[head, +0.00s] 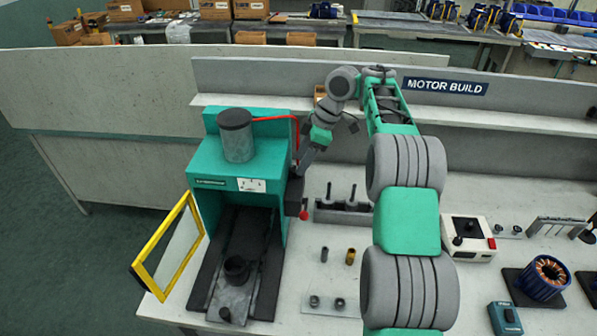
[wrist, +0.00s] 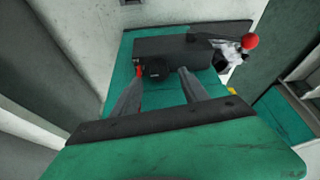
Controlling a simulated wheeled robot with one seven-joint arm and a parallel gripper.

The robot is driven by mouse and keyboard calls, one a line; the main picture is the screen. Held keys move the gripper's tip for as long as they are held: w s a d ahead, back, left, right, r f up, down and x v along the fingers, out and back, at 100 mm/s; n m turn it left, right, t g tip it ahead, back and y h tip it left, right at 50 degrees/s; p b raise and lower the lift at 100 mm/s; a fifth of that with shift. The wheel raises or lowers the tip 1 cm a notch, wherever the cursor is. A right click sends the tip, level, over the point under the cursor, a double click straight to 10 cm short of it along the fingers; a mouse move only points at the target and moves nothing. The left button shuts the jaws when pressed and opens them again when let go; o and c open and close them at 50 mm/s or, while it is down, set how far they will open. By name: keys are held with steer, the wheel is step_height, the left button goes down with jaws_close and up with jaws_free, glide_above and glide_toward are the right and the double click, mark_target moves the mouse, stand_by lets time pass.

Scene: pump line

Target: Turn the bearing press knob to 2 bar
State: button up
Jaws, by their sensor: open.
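The green bearing press (head: 240,165) stands at the left of the bench in the head view, with a grey cylinder on top. In the wrist view, a round black knob (wrist: 157,68) sits on a dark box (wrist: 190,50) on the press's green side. My gripper (wrist: 161,73) is open, with one finger on each side of the knob in that view. I cannot tell whether the fingers touch it. In the head view my gripper (head: 298,168) is beside the press's right side, and the knob cannot be made out there. The knob's setting is not readable.
A lever with a red ball (wrist: 250,41) sits close to the right of the box; the red ball also shows in the head view (head: 304,215). A red hose (head: 275,118) runs from the cylinder. The yellow-framed door (head: 167,245) stands open. A rack with pegs (head: 342,212) is at right.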

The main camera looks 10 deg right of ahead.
steer(key=x, duration=0.3)
steer(key=shift+f+b, duration=0.1)
steer(key=shift+b, duration=0.3)
steer(key=shift+c, duration=0.3)
jaws_close()
